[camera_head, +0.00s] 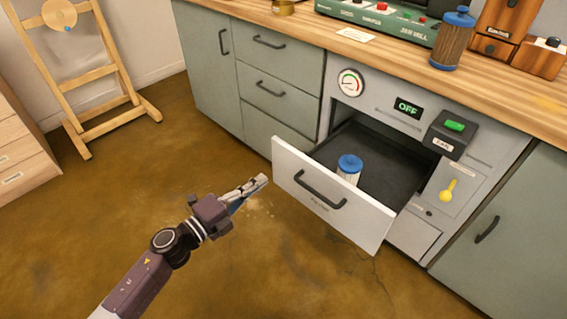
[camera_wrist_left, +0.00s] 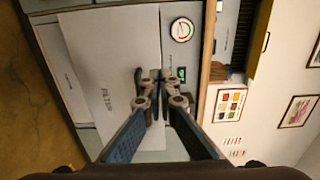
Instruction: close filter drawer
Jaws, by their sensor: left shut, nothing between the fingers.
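The filter drawer (camera_head: 330,200) is pulled out of the grey cabinet unit, with its white front and dark handle facing the room. A filter cartridge with a blue cap (camera_head: 349,168) stands inside the dark drawer. My left gripper (camera_head: 262,181) is shut and empty, just left of the drawer front in the head view; whether it touches the front I cannot tell. In the left wrist view the shut fingertips (camera_wrist_left: 154,78) lie over the white drawer front (camera_wrist_left: 110,60), which carries the lettering FILTER. My right gripper is not in view.
The unit has a gauge (camera_head: 350,83), an OFF display (camera_head: 407,107), a green-button box (camera_head: 451,134) and a yellow lever (camera_head: 448,190). Another filter (camera_head: 452,42) stands on the wooden counter. An easel (camera_head: 85,90) stands at the left. The floor between is clear.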

